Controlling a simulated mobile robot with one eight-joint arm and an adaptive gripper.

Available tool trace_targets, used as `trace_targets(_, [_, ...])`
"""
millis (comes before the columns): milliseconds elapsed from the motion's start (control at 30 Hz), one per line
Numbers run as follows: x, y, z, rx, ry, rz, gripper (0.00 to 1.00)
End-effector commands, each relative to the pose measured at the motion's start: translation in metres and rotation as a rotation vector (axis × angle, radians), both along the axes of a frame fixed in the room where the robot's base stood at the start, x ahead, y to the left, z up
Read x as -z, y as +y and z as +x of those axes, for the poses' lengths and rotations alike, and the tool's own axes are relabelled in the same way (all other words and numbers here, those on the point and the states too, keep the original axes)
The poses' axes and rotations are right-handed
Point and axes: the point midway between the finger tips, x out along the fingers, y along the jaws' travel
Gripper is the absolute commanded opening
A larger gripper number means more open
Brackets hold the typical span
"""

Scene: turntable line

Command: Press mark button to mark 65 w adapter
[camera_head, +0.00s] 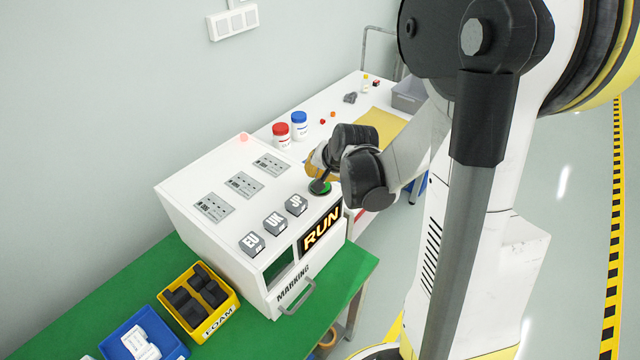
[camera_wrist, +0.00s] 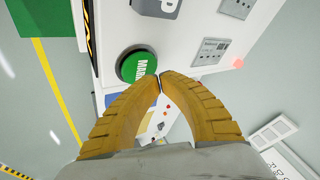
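The white marking machine (camera_head: 215,165) stands on the green table, with a lit RUN display (camera_head: 321,230) and the word MARKING on its front. The round green mark button (camera_head: 319,187) is on its top, beside the JP key; it also shows in the wrist view (camera_wrist: 137,65). My gripper (camera_wrist: 160,78) is shut with its yellow fingertips together and nothing visible between them. The tips appear beside or over the button's edge; I cannot tell whether they touch it. I cannot identify the 65 W adapter; the machine's inside is mostly hidden.
EU (camera_head: 252,244), UK (camera_head: 275,223) and JP (camera_head: 296,205) keys sit near the button. A yellow FOAM bin (camera_head: 203,330) with black items and a blue bin (camera_head: 172,346) with white items stand in front. Red-lidded (camera_head: 281,134) and blue-lidded (camera_head: 299,124) jars stand behind.

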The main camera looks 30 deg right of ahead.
Motion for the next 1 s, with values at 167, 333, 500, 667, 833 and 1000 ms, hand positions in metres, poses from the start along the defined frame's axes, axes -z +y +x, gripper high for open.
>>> trace_targets(167, [-0.012, 0.0, 0.0, 0.0, 0.0, 0.0, 0.0])
trace_targets(333, [-0.03, 0.0, 0.0, 0.0, 0.0, 0.0, 0.0])
trace_targets(500, [-0.047, 0.0, 0.0, 0.0, 0.0, 0.0, 0.0])
trace_targets(667, [-0.051, 0.0, 0.0, 0.0, 0.0, 0.0, 0.0])
trace_targets(833, [-0.05, 0.0, 0.0, 0.0, 0.0, 0.0, 0.0])
trace_targets(1000, [-0.05, 0.0, 0.0, 0.0, 0.0, 0.0, 0.0])
